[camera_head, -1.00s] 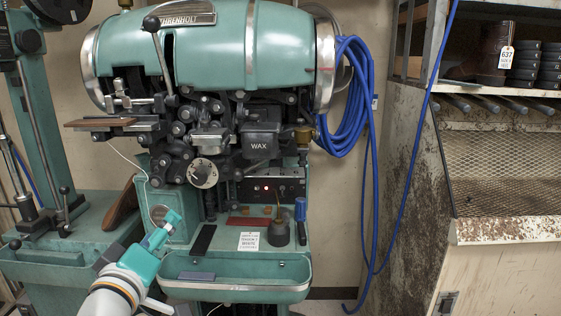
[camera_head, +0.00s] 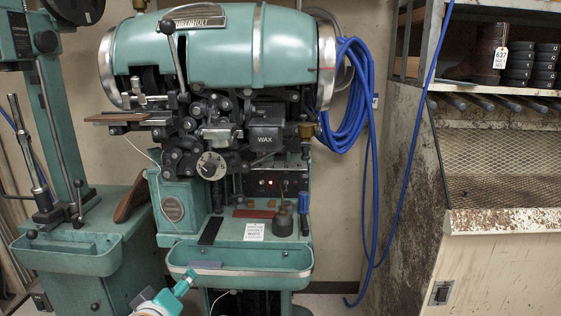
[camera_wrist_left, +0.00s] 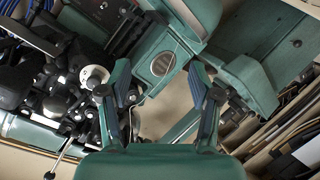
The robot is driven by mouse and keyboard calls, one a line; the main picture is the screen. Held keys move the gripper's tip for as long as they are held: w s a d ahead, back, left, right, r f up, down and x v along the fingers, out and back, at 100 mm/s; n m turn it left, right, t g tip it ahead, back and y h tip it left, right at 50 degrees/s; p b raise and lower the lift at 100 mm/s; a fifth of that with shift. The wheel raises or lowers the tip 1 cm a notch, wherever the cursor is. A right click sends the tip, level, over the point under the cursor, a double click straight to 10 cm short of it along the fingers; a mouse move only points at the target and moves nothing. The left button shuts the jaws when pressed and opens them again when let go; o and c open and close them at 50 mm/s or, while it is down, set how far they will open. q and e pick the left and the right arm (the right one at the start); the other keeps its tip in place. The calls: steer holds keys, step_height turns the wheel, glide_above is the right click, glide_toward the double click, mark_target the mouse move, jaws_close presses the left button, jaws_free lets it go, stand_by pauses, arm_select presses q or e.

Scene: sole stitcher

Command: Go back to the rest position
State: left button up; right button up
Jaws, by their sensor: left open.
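My left gripper (camera_head: 180,286) shows at the bottom of the head view, low in front of the green sole stitcher (camera_head: 220,50) and its front tray (camera_head: 270,275). Only its teal fingers and part of the wrist are in the frame. In the left wrist view my left gripper (camera_wrist_left: 159,85) has its two fingers spread wide, with nothing between them. Past the fingers, the stitcher's body with its round plate (camera_wrist_left: 163,63) shows tilted and apart from the fingertips. My right gripper is in neither view.
A green machine stand (camera_head: 70,255) is at the left. Blue hose (camera_head: 350,100) hangs right of the stitcher. A rusty cabinet (camera_head: 400,200) and shoe shelf stand at the right.

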arm_select(q)
steer(key=s+d+f+m+g+h, duration=0.1)
steer(key=s+f+g, duration=0.2)
steer(key=f, duration=0.9)
steer(key=s+d+f+m+g, duration=0.1)
steer(key=s+f+g, duration=0.2)
steer(key=f, duration=0.9)
steer(key=s+d+f+m+g+h, duration=0.1)
steer(key=s+d+f+g, duration=0.25)
steer(key=s+f, duration=0.7)
steer(key=s+d+f+m+g+h, duration=0.2)
steer(key=s+d+f+m+g, duration=0.15)
steer(key=s, duration=0.75)
step_height(320, 180, up, 14)
steer(key=p, duration=1.5)
steer(key=shift+w+g, duration=0.3)
steer(key=shift+w, duration=0.1)
steer(key=shift+d, duration=0.1)
